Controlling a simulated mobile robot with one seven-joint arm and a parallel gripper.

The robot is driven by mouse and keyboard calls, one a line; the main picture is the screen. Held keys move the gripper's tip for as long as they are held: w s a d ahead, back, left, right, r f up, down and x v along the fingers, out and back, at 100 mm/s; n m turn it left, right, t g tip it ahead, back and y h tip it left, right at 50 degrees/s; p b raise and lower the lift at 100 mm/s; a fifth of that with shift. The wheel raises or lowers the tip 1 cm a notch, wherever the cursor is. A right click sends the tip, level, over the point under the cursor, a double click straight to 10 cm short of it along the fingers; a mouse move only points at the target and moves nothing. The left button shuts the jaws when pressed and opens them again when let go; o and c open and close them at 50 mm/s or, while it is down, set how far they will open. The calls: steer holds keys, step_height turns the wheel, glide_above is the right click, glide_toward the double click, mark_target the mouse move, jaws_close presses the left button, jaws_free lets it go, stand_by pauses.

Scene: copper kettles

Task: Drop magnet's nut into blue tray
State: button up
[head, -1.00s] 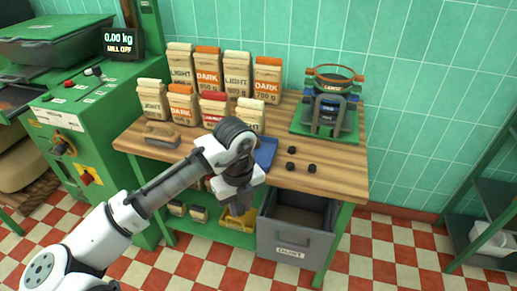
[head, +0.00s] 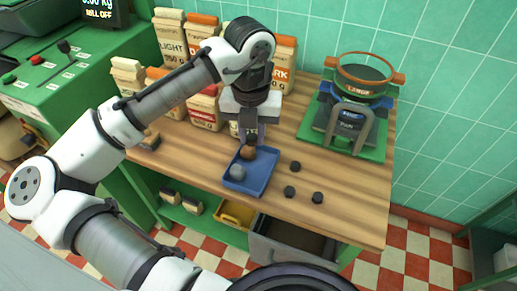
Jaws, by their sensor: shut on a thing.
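The blue tray (head: 262,180) lies on the wooden worktop near its front edge. My gripper (head: 247,146) points down over the tray's back part. It is shut on a small brown, rounded piece (head: 248,153), too small to identify surely as the nut. I cannot tell whether this piece touches the tray floor. A grey rounded lump (head: 238,171) sits in the tray, left of and in front of the held piece. I cannot make out a magnet.
Several dark small lumps (head: 289,191) lie on the worktop (head: 340,205) right of the tray. Coffee bags (head: 171,38) stand behind my arm. A green stand with a copper-rimmed sieve (head: 350,120) is at the back right. An open grey drawer (head: 275,248) sits below.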

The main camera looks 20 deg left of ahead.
steer(key=shift+w+f, duration=0.1)
steer(key=shift+w, duration=0.1)
steer(key=shift+f+b, duration=0.25)
steer(key=shift+b, duration=0.1)
step_height(320, 180, down, 5)
steer(key=b, duration=0.5)
steer(key=shift+f, duration=0.15)
steer(key=o, duration=1)
steer(key=shift+o, duration=0.2)
step_height(320, 180, up, 14)
